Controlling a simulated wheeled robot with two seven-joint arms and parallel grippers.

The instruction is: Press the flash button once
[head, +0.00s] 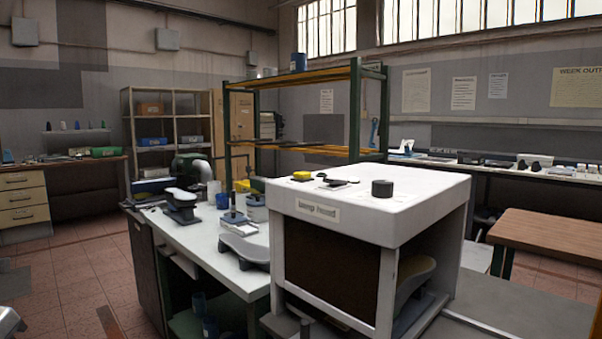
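A white box with a dark front panel and a label that seems to read "Lamp Hood" (318,209) stands at the centre right. On its white top (400,208) are a small yellow piece (302,176), a flat black-and-white item (333,183) and a short black cylinder (382,188). I cannot tell which of these, if any, is the flash button. Neither of my grippers can be made out in the head view. A grey shape cut off at the lower left corner is too partial to identify.
A white workbench (205,245) with shoe-last stands (181,205) and small containers adjoins the box's left side. A green-framed shelf (310,75) rises behind. A wooden-topped table (545,235) stands at the right. Tiled floor (75,285) is open at the left.

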